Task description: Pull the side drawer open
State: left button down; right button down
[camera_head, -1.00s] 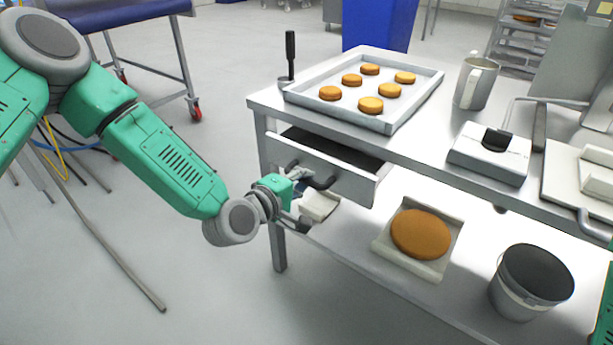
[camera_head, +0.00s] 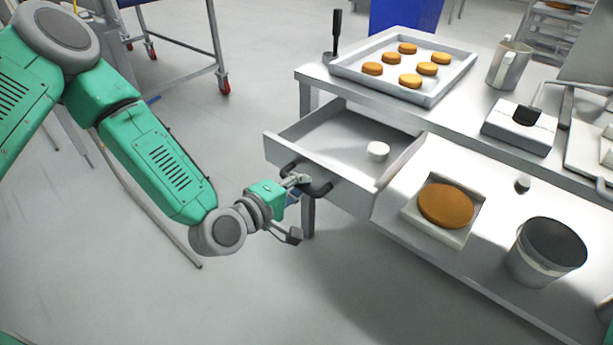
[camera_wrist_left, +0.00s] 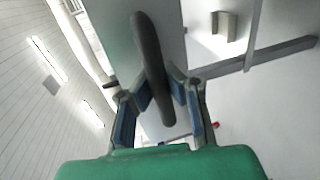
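The side drawer (camera_head: 352,196) is pulled well out from under the steel table, and its inside shows. A small white round thing (camera_head: 377,151) sits in it. The dark curved handle (camera_head: 322,189) is on the drawer's front. My left gripper (camera_head: 299,182) is at the handle's left part. In the left wrist view the handle (camera_wrist_left: 150,50) runs between the two blue-padded fingers of my left gripper (camera_wrist_left: 160,92), which are closed in on it. My right gripper is out of view.
The steel table (camera_head: 462,130) bears a tray (camera_head: 437,94) of several round cakes, a metal jug (camera_head: 507,62) and a grey scale-like box (camera_head: 520,127). A lower shelf holds a large cake (camera_head: 446,206) and a bucket (camera_head: 546,252). Floor before the drawer is clear.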

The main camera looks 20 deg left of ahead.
pick_arm(q)
jog(key=shift+s+d+f, duration=0.15)
jog(key=shift+s+f, duration=0.05)
jog(key=c, duration=1.7)
grip_release()
jog(key=shift+o, duration=0.8)
jog(key=shift+w+r, duration=0.1)
jog(key=shift+w, duration=0.05)
jog(key=shift+s, duration=0.25)
jog(key=v, duration=0.7)
